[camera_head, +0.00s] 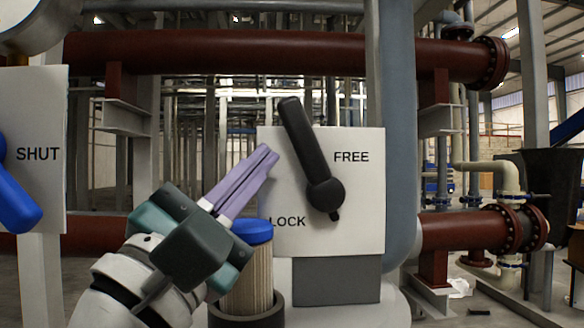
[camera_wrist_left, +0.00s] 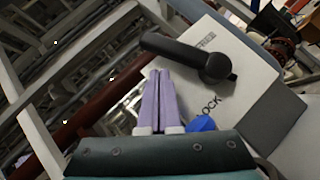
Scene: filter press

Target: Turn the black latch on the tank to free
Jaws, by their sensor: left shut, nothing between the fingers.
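The black latch (camera_head: 308,150) is mounted on a white plate (camera_head: 358,225) marked FREE at the upper right and LOCK at the lower left. Its handle points up and slightly left from the pivot at its lower end. My left gripper (camera_head: 268,156) is shut and empty, with its lilac fingertips just left of the handle in the head view. The latch also shows in the left wrist view (camera_wrist_left: 185,52), with the closed fingers (camera_wrist_left: 158,75) below its handle end. I cannot tell whether they touch. My right gripper is not in view.
A filter cartridge with a blue cap (camera_head: 252,231) stands in a dark cup below my left gripper. A blue handle (camera_head: 18,200) on a plate marked SHUT (camera_head: 45,110) is at the left. A grey vertical pipe (camera_head: 403,130) stands right of the latch plate.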

